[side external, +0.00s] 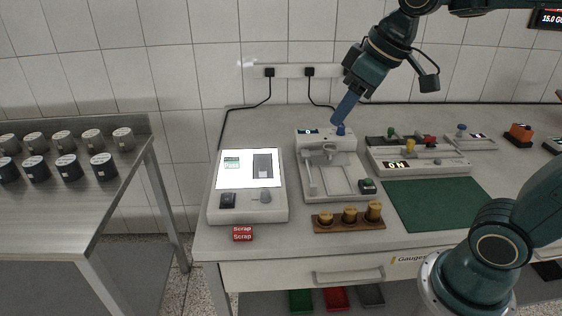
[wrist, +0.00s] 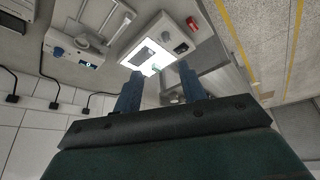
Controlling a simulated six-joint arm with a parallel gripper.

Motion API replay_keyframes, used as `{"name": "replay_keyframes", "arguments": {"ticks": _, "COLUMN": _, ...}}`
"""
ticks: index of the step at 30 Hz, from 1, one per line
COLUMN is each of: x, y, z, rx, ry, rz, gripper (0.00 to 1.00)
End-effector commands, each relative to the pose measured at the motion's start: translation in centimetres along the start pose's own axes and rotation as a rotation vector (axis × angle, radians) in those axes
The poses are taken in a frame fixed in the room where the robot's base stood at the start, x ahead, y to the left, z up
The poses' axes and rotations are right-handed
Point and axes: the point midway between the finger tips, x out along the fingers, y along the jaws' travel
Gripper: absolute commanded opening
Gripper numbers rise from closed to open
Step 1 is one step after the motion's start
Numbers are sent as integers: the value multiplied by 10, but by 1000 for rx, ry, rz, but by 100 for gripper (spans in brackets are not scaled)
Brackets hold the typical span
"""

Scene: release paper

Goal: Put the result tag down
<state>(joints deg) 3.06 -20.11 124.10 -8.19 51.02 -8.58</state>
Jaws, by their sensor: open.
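Two red tags marked Scrap (side external: 242,233) lie on the bench front edge, before the white box with a lit screen (side external: 248,203). A red tag also shows in the wrist view (wrist: 192,22). A green patch reading Pass (side external: 232,163) shows on the lit screen; I cannot tell whether it is a loose tag or part of the display. My gripper (side external: 341,126) is above the back of the bench, by the grey fixture (side external: 310,180) with a blue knob. In the wrist view its two blue fingers (wrist: 160,72) stand apart with nothing held between them.
A wooden block with brass weights (side external: 350,226) stands before the fixture. A green mat (side external: 440,205) lies to the right, with a gauge unit (side external: 420,165) behind it. Black cylinders (side external: 66,166) stand on a steel table at left. A floor gap separates table and bench.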

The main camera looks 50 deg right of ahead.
Motion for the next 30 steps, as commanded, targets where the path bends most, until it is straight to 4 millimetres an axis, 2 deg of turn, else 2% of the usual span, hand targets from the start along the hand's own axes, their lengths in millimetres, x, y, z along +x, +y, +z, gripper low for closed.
{"name": "replay_keyframes", "arguments": {"ticks": 1, "x": -5, "y": -3, "z": 13, "rx": 18, "ry": 8, "rz": 8, "gripper": 41}}
{"name": "replay_keyframes", "arguments": {"ticks": 9, "x": -15, "y": -13, "z": 80, "rx": 133, "ry": 33, "rz": 49, "gripper": 41}}
{"name": "replay_keyframes", "arguments": {"ticks": 15, "x": -14, "y": -16, "z": 113, "rx": 192, "ry": 47, "rz": 68, "gripper": 41}}
{"name": "replay_keyframes", "arguments": {"ticks": 21, "x": -12, "y": -16, "z": 123, "rx": 212, "ry": 49, "rz": 73, "gripper": 41}}
{"name": "replay_keyframes", "arguments": {"ticks": 30, "x": -12, "y": -16, "z": 123, "rx": 211, "ry": 49, "rz": 73, "gripper": 41}}
